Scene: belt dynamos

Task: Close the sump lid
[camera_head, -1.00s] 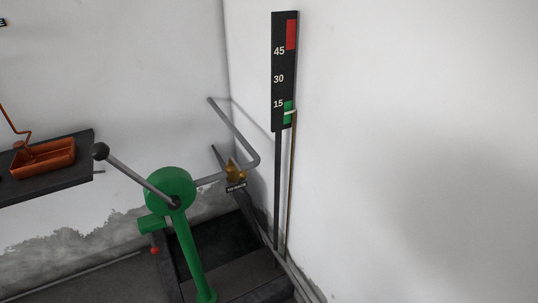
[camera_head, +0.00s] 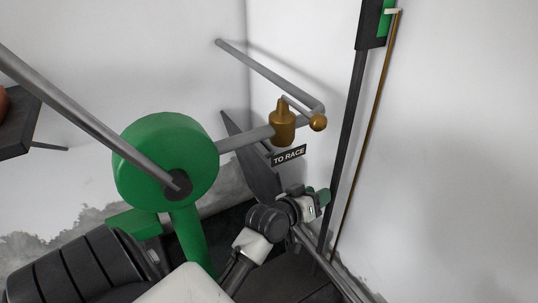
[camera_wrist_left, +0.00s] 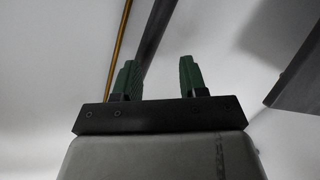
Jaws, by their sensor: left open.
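The sump lid (camera_head: 252,165) looks like a dark, narrow plate standing raised and tilted behind the green hand pump, left of the "TO RACE" sign. A grey slab (camera_wrist_left: 300,78) at the right of the left wrist view may be the same lid. Part of the dark sump opening (camera_head: 236,216) shows below; my arm and the pump hide the rest. My left gripper (camera_head: 322,198) is to the right of the lid, apart from it. In the left wrist view its green fingers (camera_wrist_left: 158,78) are spread with nothing between them. My right gripper is not in view.
A grey pipe with a brass valve (camera_head: 283,125) crosses above the lid. A dark gauge post (camera_head: 343,150) and brown rod (camera_head: 365,135) stand close right of my gripper, near the wall.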

